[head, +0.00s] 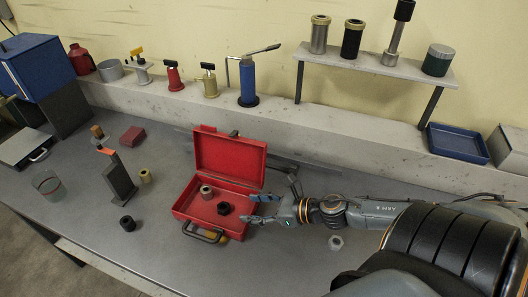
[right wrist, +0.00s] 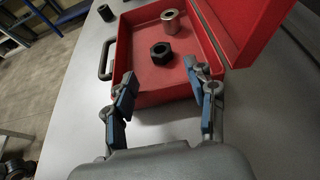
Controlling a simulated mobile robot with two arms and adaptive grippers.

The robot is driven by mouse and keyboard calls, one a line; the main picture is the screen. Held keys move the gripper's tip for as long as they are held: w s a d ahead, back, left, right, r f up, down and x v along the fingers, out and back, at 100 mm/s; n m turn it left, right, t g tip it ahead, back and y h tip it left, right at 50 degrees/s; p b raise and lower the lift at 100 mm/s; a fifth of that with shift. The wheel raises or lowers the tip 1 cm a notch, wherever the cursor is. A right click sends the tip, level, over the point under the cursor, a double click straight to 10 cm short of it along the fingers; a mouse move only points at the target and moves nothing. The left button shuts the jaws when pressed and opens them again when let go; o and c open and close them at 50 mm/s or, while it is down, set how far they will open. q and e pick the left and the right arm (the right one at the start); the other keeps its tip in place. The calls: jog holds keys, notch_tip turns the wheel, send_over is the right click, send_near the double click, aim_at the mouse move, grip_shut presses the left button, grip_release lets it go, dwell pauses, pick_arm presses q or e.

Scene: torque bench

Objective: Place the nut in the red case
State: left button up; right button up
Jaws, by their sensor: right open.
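The red case (head: 181,205) stands open on the bench with its lid raised at the back. A black hex nut (head: 224,208) lies flat on the case floor; it also shows in the right wrist view (right wrist: 161,52). A metallic ring-shaped piece (head: 206,192) stands in the case behind the nut. My right gripper (head: 256,209) is open and empty at the case's right side, its fingertips spread near the rim and the nut apart from them. A small pale nut-like piece (head: 336,242) lies on the bench below my right wrist. My left gripper is not in view.
A black ring (head: 127,222), a brass-coloured ring (head: 145,176) and a dark upright block (head: 119,178) stand left of the case. A glass beaker (head: 48,184) is farther left. Oil cans and a blue pump (head: 248,82) line the back ledge. A blue tray (head: 458,143) lies at the right.

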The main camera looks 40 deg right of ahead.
jog(key=shift+v, duration=1.55)
